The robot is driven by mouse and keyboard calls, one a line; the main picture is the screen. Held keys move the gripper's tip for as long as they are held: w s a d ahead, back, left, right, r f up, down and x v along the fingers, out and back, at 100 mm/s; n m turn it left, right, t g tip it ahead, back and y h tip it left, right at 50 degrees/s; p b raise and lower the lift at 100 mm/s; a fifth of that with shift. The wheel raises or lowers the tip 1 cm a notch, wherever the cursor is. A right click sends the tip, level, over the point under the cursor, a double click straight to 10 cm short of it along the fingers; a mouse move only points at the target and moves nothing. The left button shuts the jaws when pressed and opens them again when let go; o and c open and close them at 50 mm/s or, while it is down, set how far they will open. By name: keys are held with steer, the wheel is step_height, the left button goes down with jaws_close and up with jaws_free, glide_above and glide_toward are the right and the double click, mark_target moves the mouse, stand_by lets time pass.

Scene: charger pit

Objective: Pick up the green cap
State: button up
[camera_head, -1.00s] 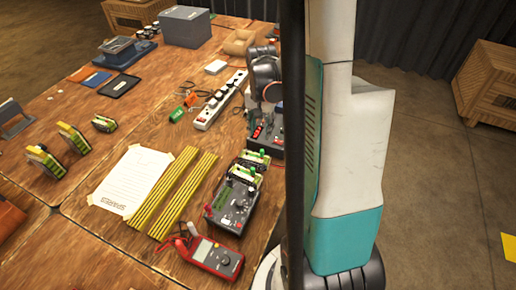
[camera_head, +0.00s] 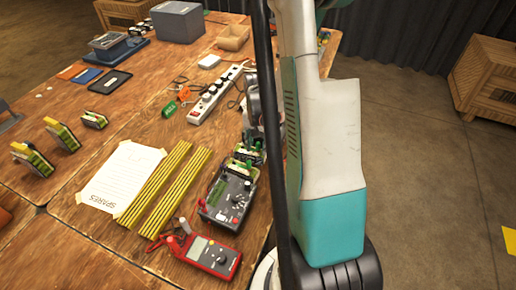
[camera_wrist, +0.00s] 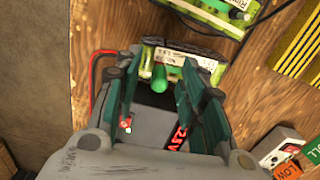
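A green cap (camera_wrist: 160,76) stands up from a green-and-white battery pack (camera_wrist: 180,62) in the wrist view. My gripper (camera_wrist: 164,70) is open, with one finger on each side of the cap and a visible gap to it. I cannot tell its height above the cap. In the head view a green cap (camera_head: 249,165) shows on the packs by the grey charger (camera_head: 228,198). My arm and a dark post hide most of the gripper there.
A red multimeter (camera_head: 211,254) lies in front of the charger. Yellow strips (camera_head: 165,190) and a paper sheet (camera_head: 120,178) lie to its left. A white power strip (camera_head: 214,98) is behind. Several other packs (camera_head: 62,135) stand at the far left.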

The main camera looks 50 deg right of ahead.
mark_target(258, 143)
steer(key=c, duration=0.8)
step_height(258, 143, up, 20)
steer(key=p, duration=0.7)
